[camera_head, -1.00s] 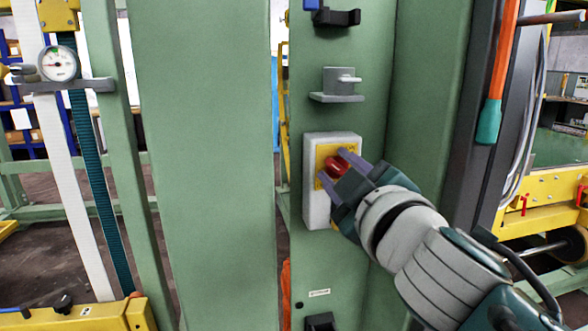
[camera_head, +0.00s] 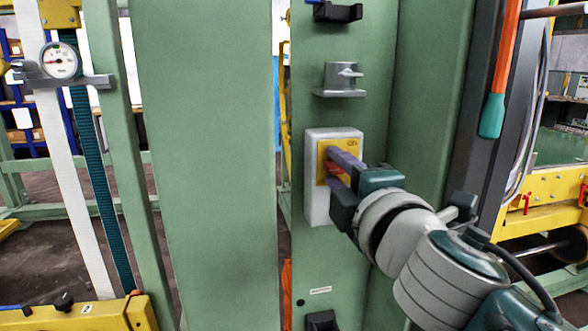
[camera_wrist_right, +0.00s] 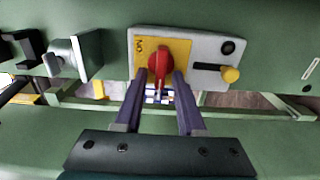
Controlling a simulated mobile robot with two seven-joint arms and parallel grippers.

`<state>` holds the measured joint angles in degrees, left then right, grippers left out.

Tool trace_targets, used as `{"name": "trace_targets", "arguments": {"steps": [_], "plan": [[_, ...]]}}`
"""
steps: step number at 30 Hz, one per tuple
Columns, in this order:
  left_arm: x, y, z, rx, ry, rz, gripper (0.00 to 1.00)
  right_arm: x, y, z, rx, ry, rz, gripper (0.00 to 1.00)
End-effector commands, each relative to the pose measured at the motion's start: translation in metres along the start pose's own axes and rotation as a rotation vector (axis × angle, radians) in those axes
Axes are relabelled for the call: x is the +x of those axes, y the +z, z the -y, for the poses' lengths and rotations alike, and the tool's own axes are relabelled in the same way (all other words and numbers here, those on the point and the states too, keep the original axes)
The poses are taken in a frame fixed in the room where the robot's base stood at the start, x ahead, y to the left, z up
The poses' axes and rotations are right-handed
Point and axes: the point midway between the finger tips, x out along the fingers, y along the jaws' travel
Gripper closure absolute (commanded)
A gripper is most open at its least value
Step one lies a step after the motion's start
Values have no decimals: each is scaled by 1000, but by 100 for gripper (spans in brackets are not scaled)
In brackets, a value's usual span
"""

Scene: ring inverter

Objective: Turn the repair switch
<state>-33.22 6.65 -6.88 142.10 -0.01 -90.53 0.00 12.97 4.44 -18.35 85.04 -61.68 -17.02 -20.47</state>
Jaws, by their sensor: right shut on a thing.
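The repair switch is a red rotary knob (camera_head: 333,168) on a yellow plate (camera_head: 348,143) marked "ON", set on a pale grey box (camera_head: 317,208) on the green column. The knob (camera_wrist_right: 160,66) also shows in the right wrist view, its handle pointing down between the fingers. My right gripper (camera_head: 340,169) is shut on the knob, with one purple finger on each side. In the head view the fingers and jaw partly hide the knob. My left gripper is not in view.
Right of the knob on the box, the wrist view shows a yellow-tipped slider (camera_wrist_right: 230,75) and a black round button (camera_wrist_right: 228,47). A grey bracket (camera_head: 340,80) is above the box. An orange and teal handle (camera_head: 497,85) hangs at the right.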

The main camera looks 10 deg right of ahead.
Motion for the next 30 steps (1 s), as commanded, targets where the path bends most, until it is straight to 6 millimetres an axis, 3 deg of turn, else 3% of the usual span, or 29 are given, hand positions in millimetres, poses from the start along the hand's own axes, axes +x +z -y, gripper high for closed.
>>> {"name": "trace_targets", "arguments": {"steps": [16, 17, 18, 26, 30], "plan": [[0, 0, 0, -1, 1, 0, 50, 0, 0, 0, -26, 1, 1, 100], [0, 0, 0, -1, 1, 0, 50, 0, 0, 0, -26, 1, 1, 59], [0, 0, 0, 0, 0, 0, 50, 0, 0, 0, -26, 1, 1, 55], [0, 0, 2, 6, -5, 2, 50, -1, 0, 0, -24, 0, 0, 55], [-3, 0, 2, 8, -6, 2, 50, -13, 0, 0, -25, -1, 0, 55]]}}
